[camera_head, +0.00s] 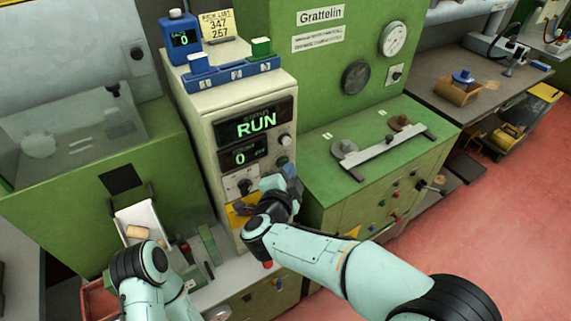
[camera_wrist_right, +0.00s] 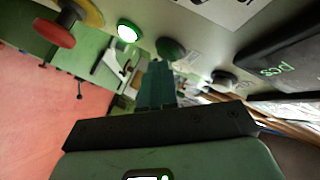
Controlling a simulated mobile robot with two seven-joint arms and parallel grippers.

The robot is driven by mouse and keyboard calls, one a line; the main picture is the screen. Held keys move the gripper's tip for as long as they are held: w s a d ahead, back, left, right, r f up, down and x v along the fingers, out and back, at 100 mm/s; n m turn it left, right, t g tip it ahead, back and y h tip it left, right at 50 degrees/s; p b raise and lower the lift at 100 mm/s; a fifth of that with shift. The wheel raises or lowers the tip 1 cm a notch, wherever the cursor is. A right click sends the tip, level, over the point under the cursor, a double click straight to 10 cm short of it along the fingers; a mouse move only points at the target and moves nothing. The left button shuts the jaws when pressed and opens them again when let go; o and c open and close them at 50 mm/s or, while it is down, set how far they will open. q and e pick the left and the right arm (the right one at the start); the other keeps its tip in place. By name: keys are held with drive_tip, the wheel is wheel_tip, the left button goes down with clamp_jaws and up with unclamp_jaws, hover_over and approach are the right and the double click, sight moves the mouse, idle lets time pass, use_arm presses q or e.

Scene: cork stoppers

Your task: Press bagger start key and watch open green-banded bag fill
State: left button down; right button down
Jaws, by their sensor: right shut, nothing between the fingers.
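The bagger is a cream cabinet (camera_head: 205,105) with a green RUN display (camera_head: 256,124) and a counter (camera_head: 246,156) reading 0. My right gripper (camera_head: 280,182) is at the lower right of its panel. In the right wrist view its fingers (camera_wrist_right: 157,72) are shut and empty, pointing at a dark green key (camera_wrist_right: 171,48). I cannot tell whether they touch it. A lit green-white key (camera_wrist_right: 129,31) is beside it. My left arm is at the lower left in the head view; its gripper cannot be made out. No green-banded bag can be made out.
A red mushroom button (camera_wrist_right: 55,33) on yellow is near my right gripper. A cork (camera_head: 137,232) lies on a white chute (camera_head: 150,215). A blue rack (camera_head: 228,77) sits on the cabinet. A green bench (camera_head: 375,150) stands to the right, with red floor (camera_head: 480,215) beyond.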

drive_tip(key=shift+s, duration=0.1)
drive_tip(key=shift+s+d+b, duration=0.35)
drive_tip(key=shift+s+d, duration=0.15)
drive_tip(key=shift+s, duration=0.1)
drive_tip(key=shift+s+d+b, duration=0.35)
drive_tip(key=shift+s+d, duration=0.4)
drive_tip(key=shift+s, duration=0.3)
drive_tip(key=shift+s+d+b, duration=0.35)
drive_tip(key=shift+s+d, duration=0.35)
drive_tip(key=shift+s, duration=0.3)
drive_tip(key=shift+f, duration=0.1)
